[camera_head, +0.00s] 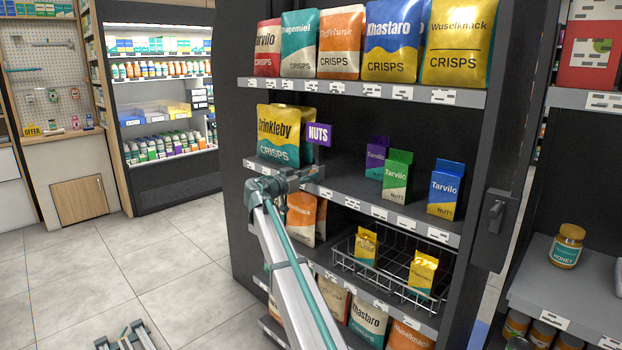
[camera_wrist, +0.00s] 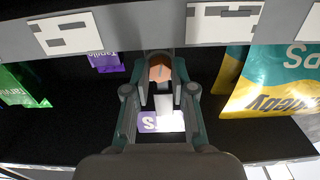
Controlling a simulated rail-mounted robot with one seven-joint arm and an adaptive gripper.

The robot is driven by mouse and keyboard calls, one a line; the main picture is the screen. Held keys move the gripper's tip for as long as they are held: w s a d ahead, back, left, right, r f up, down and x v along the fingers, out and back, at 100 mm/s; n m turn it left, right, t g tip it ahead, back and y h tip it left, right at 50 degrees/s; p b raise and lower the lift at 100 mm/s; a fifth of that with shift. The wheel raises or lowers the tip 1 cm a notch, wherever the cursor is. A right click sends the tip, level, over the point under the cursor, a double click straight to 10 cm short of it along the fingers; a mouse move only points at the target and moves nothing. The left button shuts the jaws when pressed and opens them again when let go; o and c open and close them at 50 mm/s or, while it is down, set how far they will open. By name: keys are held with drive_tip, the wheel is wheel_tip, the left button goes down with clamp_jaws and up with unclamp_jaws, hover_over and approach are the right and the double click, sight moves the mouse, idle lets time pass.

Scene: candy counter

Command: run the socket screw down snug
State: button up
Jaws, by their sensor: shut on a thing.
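No part that I can surely call the socket screw shows. In the wrist view my gripper (camera_wrist: 160,72) has its fingers closed around a small copper-brown piece (camera_wrist: 157,74) with a grey strip on it. A pale grey block (camera_wrist: 164,103) lies between the fingers, nearer the palm. I cannot tell whether the brown piece is the screw or part of a tool. A purple NUTS sign (camera_wrist: 148,122) shows partly behind the fingers. In the head view my gripper (camera_head: 298,175) is at the middle shelf's front edge, below the NUTS sign (camera_head: 319,134); what it holds is hidden there.
Yellow-and-teal Crinkleby bags (camera_head: 280,135) stand close behind my gripper. Tarvilo boxes, green (camera_head: 397,177) and blue (camera_head: 446,190), stand to the right on the shelf (camera_head: 410,224). A wire basket (camera_head: 392,275) hangs below. The floor at left is mostly open.

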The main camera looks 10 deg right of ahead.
drive_tip(key=shift+f, duration=0.1)
drive_tip(key=m+b, duration=0.3)
drive_tip(key=b, duration=0.5)
drive_tip(key=shift+b, duration=0.4)
drive_tip(key=m+b, duration=0.3)
drive_tip(key=b, duration=0.4)
drive_tip(key=shift+m, duration=0.3)
